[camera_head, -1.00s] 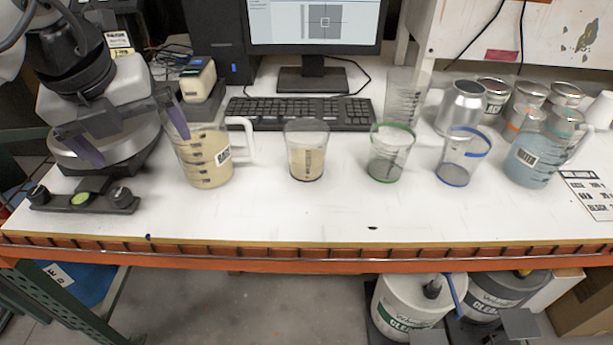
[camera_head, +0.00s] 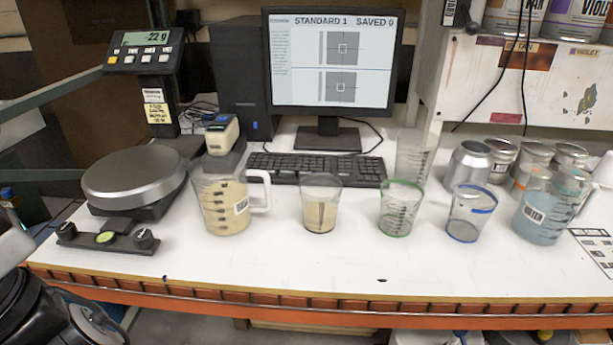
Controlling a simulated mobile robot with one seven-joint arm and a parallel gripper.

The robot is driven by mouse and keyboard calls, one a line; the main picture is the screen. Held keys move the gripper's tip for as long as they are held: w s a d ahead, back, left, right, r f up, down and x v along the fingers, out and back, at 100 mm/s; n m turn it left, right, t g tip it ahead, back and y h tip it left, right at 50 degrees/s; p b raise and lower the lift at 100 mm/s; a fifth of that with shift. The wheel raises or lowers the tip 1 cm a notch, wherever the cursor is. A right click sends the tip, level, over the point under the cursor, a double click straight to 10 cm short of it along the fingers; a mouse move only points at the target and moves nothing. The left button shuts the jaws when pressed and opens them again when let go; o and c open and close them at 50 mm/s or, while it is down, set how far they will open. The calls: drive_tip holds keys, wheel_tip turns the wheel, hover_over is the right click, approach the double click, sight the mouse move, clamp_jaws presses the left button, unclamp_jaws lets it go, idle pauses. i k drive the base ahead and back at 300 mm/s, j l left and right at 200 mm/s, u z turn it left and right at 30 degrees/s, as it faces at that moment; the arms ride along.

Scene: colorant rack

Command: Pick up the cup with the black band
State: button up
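A clear cup (camera_head: 321,204) with tan contents stands upright on the white bench, left of the green-banded cup. Its rim and base look greyish dark, so it seems to be the black-banded one, though the band is faint here. A clear cup with green bands (camera_head: 400,208) and a clear cup with blue bands (camera_head: 469,213) stand to its right, apart from it. My gripper is out of view; only a dark part of my arm shows at the lower left.
A tan-filled pitcher (camera_head: 225,205) stands left of the cup, its handle toward it. A keyboard (camera_head: 315,169) lies behind. A round scale (camera_head: 134,180) is at left; a blue water pitcher (camera_head: 541,220) and cans (camera_head: 468,165) are at right.

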sight(320, 193)
drive_tip(key=i+l+u, duration=0.2)
drive_tip(key=l+u, duration=0.15)
drive_tip(key=l, duration=0.65)
drive_tip(key=l+u, duration=0.35)
drive_tip(key=l, duration=0.65)
